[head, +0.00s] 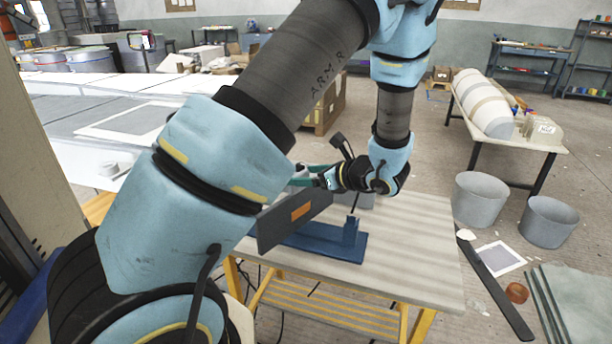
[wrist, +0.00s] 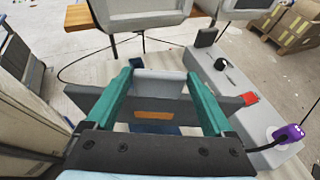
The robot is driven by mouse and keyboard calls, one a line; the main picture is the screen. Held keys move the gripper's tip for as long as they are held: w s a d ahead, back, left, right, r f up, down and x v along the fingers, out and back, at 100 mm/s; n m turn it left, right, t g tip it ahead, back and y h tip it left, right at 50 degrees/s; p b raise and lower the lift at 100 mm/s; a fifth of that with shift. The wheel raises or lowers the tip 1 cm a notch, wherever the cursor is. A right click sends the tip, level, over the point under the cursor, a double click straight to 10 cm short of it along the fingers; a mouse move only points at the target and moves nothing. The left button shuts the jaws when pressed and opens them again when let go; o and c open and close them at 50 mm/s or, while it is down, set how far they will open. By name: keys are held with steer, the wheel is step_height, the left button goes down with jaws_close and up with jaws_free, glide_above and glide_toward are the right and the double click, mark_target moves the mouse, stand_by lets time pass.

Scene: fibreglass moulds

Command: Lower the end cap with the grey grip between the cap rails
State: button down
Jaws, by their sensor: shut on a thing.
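The end cap is a dark grey upright plate with an orange patch (head: 281,226), over the left part of a blue base (head: 325,244) on the table. My gripper (head: 304,173) is above it, its teal fingers shut on the pale grey grip. In the wrist view the grip (wrist: 160,76) lies between the fingertips (wrist: 158,82), and the cap plate (wrist: 235,103) spans below them. A blue upright (head: 350,234), seemingly a cap rail, stands to the right of the plate. Any other rail is hidden. I cannot tell whether the plate's lower edge touches the base.
The pale table top (head: 415,245) is clear on the right. Two grey buckets (head: 480,200) stand on the floor beyond.

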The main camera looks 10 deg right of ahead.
steer(key=shift+f, duration=0.2)
steer(key=shift+f, duration=0.2)
jaws_free()
steer(key=shift+r, duration=0.1)
